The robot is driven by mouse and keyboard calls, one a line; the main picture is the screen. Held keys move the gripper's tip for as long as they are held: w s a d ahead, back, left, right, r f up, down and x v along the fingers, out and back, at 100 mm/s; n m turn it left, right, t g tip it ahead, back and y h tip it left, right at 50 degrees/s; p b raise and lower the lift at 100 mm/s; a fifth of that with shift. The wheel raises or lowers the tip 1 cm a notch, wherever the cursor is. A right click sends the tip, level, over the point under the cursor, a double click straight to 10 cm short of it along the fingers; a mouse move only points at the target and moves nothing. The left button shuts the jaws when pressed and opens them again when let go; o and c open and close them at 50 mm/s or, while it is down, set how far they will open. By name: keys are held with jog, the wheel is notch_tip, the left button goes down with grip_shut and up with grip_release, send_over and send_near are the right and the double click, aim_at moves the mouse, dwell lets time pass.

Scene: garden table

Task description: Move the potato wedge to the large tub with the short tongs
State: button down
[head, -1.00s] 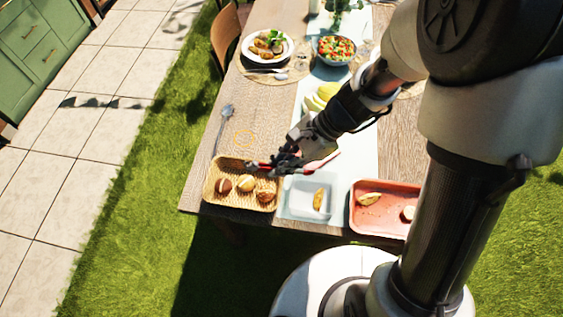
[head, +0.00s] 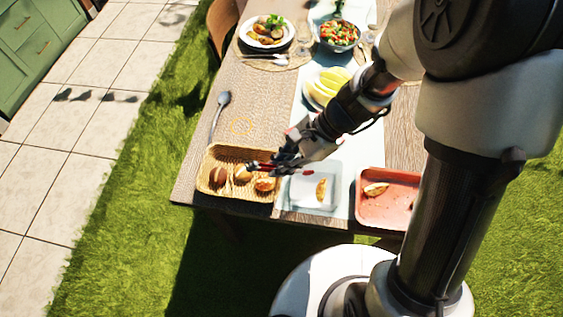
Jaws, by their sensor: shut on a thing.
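My gripper (head: 283,164) is shut on the short tongs (head: 262,167), which have red parts and reach left over the right part of the wicker basket. I cannot tell whether the tongs touch anything there. One potato wedge (head: 321,189) lies in a pale translucent tub (head: 302,202), right of the basket. Another wedge (head: 376,189) lies in the red tray (head: 372,215) further right. I cannot tell for sure which container is the large tub. My arm hides the right part of the red tray.
The wicker basket (head: 207,170) holds several round brown and pale pieces. A spoon (head: 218,112) lies behind it. A plate of food (head: 267,33), a salad bowl (head: 338,34) and a plate of yellow slices (head: 324,85) stand further back. The table's front edge is close to the containers.

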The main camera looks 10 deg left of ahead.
jog(key=shift+f, duration=0.5)
jog(key=c, duration=1.8)
grip_release()
jog(key=shift+r, duration=0.1)
notch_tip(320, 180, up, 10)
jog(key=p, duration=0.8)
jog(key=shift+p, duration=0.3)
